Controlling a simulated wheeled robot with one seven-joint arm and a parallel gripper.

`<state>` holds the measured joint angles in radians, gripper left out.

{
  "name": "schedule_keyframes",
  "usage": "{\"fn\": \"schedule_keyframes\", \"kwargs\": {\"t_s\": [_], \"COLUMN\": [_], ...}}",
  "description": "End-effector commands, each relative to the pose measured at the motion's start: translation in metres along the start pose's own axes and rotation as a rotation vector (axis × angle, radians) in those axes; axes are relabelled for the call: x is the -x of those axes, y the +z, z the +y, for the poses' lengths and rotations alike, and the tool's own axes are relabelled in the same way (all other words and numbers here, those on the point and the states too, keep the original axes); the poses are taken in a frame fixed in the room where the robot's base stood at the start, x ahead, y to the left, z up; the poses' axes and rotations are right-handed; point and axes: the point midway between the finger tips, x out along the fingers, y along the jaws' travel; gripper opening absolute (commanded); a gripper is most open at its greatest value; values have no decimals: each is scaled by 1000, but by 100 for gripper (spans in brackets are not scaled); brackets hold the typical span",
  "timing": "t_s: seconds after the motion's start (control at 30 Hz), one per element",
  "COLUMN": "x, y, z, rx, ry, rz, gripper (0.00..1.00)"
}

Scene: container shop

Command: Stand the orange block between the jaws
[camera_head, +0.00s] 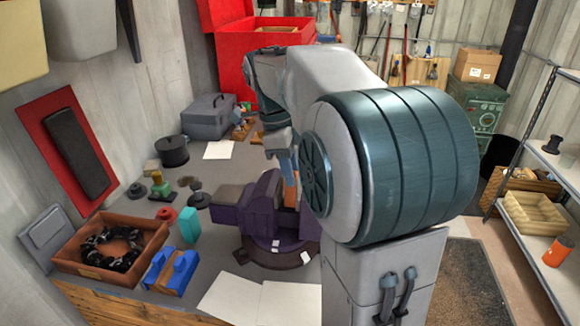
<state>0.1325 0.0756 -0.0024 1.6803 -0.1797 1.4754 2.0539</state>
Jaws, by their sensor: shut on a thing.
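A purple vise (258,217) with a round swivel base stands on the grey bench; its jaws are partly hidden by my arm. The orange block (290,181) shows as a narrow upright strip beside the right part of the vise. My gripper (289,172) points down over that side and is shut on the orange block. My arm hides the far side of the block and its lower end is behind the vise, so I cannot tell whether it touches the vise.
Left of the vise stand a teal block (189,224), a blue block-like tool (172,270) and a brown tray (72,262) with a black coiled item. White sheets (232,298) lie in front. A grey toolbox (209,117) and red chest (262,40) are behind.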

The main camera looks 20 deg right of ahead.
Motion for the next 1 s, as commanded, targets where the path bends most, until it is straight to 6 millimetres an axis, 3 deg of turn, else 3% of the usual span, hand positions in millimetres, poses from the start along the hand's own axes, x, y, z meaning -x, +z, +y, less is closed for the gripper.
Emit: {"fn": "schedule_keyframes", "kwargs": {"t_s": [0.37,0.4,0.47,0.5,0.77,1.0], "x": [-2,-2,-2,-2,-2,16], "y": [0,0,0,0,0,-3], "z": [0,0,0,0,0,0], "rx": [0,0,0,0,0,0], "ry": [-1,-1,-1,-1,1,0], "rz": [0,0,0,0,0,0], "gripper": [0,36,53,56,56,56]}}
